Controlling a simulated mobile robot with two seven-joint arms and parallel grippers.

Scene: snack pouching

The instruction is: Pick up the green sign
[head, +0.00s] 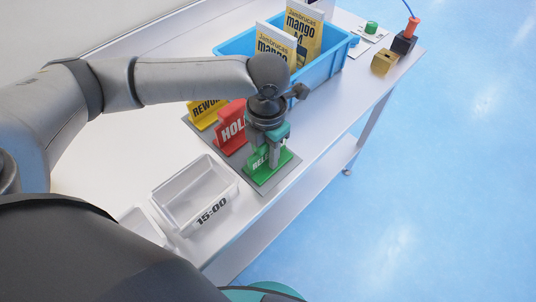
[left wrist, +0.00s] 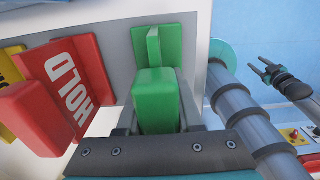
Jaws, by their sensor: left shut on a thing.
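The green sign (head: 261,160), with partly covered white lettering, stands on a grey base (head: 291,169) at the table's front edge. My left gripper (head: 265,149) is above it and shut on its upper part. In the left wrist view the green sign (left wrist: 156,92) is between the fingers of my left gripper (left wrist: 157,122), and its foot seems to rest on the base. My right gripper (left wrist: 270,72) shows in the left wrist view, away from the sign, with its fingers apart and nothing between them.
A red HOLD sign (head: 231,125) and a yellow REWORK sign (head: 204,114) stand beside the green one. A clear bin (head: 212,206) marked 15:00 is to the lower left. A blue crate (head: 335,67) with mango pouches stands behind. A brass block (head: 384,62) is at the far right.

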